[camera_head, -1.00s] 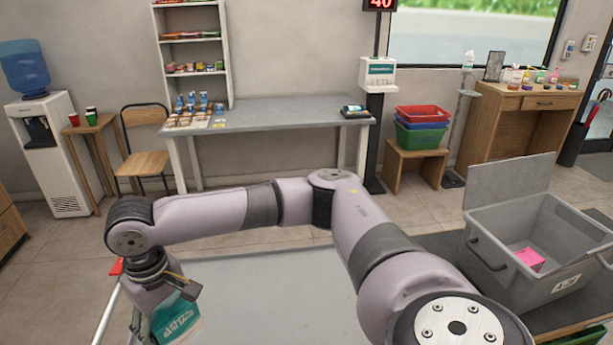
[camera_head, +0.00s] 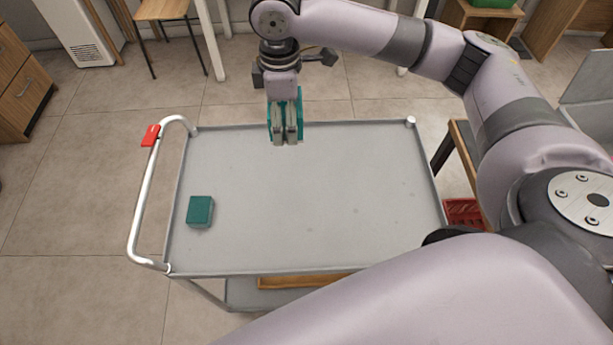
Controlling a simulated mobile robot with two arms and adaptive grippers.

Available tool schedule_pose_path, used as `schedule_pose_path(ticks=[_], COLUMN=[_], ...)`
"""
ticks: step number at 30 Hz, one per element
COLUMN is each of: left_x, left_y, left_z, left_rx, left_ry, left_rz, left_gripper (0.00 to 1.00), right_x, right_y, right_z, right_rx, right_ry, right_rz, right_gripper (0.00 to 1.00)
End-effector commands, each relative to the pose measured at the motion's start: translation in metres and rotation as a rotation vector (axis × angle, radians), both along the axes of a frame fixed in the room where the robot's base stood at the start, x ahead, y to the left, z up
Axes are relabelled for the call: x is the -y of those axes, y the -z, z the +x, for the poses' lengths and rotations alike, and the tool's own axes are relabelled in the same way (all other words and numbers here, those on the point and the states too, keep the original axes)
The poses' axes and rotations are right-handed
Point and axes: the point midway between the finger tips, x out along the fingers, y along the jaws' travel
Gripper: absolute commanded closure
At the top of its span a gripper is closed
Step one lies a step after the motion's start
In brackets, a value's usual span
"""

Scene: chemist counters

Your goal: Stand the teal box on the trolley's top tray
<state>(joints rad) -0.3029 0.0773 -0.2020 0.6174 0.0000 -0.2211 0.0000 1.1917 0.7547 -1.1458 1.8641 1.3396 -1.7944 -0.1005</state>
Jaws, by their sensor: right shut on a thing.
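The trolley's top tray (camera_head: 320,200) is a grey, flat surface with a low rim. My right gripper (camera_head: 285,138) points down over the tray's far edge, left of its middle. It is shut on the teal box (camera_head: 300,108), of which only narrow teal strips show on either side of the fingers. The box's lower end is mostly hidden, and I cannot tell how high it is above the tray. A small dark teal block (camera_head: 200,211) sits on the tray near its left side, apart from the gripper. My left gripper is not in view.
The trolley's white handle (camera_head: 143,200) with a red tag (camera_head: 150,135) is at the left. A wooden stand with a red crate (camera_head: 463,212) is close to the right side. The tray's middle and right are bare.

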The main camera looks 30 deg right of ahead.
Motion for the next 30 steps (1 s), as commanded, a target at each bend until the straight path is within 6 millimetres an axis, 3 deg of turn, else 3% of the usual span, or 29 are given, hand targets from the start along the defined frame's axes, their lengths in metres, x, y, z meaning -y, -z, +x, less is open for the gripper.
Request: schedule_pose_path(ticks=[8, 21, 30], left_x=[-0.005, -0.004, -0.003], left_y=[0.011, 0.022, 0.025], left_z=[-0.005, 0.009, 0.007], left_rx=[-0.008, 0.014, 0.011], left_ry=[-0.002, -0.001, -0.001], left_rz=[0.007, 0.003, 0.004], left_gripper=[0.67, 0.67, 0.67], right_x=[0.001, 0.008, 0.011], right_y=[0.007, 0.017, 0.020], right_z=[0.001, 0.001, 0.001], right_rx=[-0.002, -0.008, -0.010], right_ry=[-0.526, -1.310, -1.555], right_rz=[-0.002, -0.005, -0.004], right_gripper=[0.62, 0.62, 0.62])
